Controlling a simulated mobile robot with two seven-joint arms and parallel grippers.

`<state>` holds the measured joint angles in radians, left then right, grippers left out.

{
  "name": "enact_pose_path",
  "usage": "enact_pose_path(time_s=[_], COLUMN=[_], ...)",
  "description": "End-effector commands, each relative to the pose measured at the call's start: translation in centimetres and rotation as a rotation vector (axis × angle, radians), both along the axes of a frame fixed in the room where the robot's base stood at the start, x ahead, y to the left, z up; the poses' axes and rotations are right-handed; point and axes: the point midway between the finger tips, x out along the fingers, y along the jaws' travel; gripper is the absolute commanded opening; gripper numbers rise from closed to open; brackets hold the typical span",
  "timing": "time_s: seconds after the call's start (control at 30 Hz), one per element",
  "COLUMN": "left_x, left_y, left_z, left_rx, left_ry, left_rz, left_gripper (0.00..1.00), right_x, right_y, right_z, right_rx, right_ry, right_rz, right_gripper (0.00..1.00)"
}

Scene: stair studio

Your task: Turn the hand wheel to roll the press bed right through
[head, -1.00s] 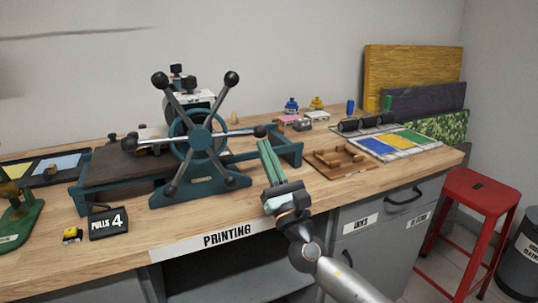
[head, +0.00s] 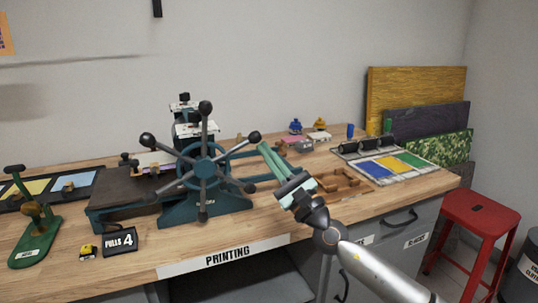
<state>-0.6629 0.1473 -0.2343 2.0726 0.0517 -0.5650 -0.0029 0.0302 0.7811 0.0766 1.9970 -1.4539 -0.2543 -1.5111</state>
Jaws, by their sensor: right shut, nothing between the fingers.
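The teal press stands on the wooden bench, with its dark press bed (head: 125,190) reaching out to the left of the frame. The hand wheel (head: 205,172) faces me at the front of the press; its grey spokes end in black knobs. One knob (head: 254,137) points up and to the right. My right gripper (head: 268,150) is shut and empty, with its pale green fingers just right of that knob. I cannot tell whether they touch it. My left gripper is not in view.
A "PULLS 4" counter (head: 120,241) and a green tool (head: 36,233) stand at the front left. A red stool (head: 480,215) stands beside the bench.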

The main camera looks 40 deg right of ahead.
Motion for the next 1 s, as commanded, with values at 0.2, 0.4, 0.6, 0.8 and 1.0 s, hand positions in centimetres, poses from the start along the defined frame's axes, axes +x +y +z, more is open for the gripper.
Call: enact_pose_path(time_s=[0.2,0.4,0.6,0.8,1.0], left_x=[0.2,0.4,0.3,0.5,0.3], left_y=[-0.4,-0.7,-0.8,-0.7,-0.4], left_z=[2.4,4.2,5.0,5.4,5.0], left_rx=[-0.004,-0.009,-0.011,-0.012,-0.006], left_ry=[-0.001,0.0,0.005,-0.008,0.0], left_rz=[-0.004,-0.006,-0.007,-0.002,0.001], left_gripper=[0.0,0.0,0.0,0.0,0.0], right_x=[0.1,0.2,0.4,0.4,0.4], right_y=[0.3,0.9,1.3,1.5,1.6], right_z=[2.7,4.1,4.9,5.1,5.0], right_rx=[-0.139,-0.263,-0.338,-0.371,-0.378], right_ry=[0.039,0.076,0.097,0.106,0.107], right_rz=[-0.001,0.001,0.0,0.0,-0.001], right_gripper=[0.0,0.0,0.0,0.0,0.0])
